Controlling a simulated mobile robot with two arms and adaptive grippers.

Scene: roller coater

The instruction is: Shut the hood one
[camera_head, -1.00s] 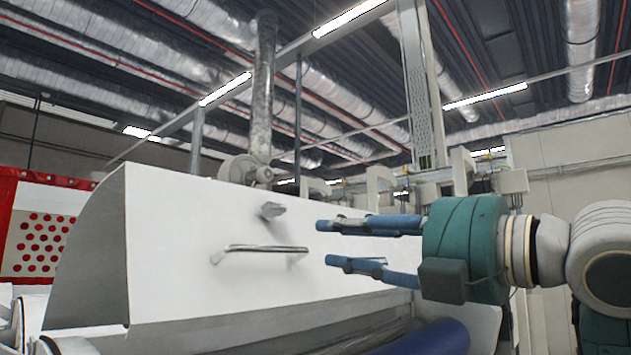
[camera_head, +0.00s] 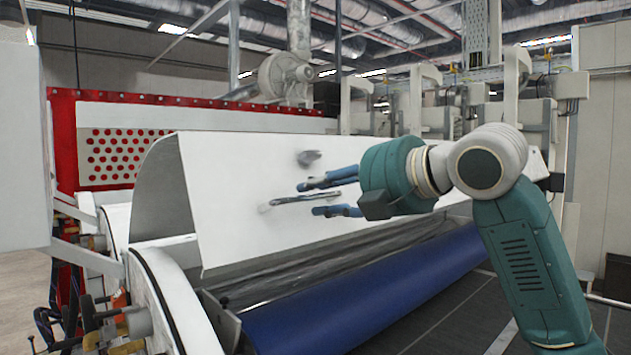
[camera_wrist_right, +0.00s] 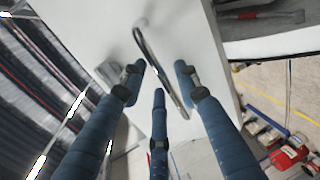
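The white hood (camera_head: 235,215) is a broad panel with a curved side, standing raised and slanted above the roller in the head view. The handle also shows in the right wrist view (camera_wrist_right: 160,67). My right gripper (camera_head: 306,199) is at the handle, its blue fingers spread, one above and one below the bar in the head view. In the wrist view the bar passes between the open fingertips; contact cannot be told. My left gripper is not in view.
A long blue roller (camera_head: 370,290) lies below the hood. A red frame with a perforated panel (camera_head: 115,155) stands behind at the left. Hoses and fittings (camera_head: 95,325) crowd the lower left. A white block (camera_head: 22,150) fills the left edge.

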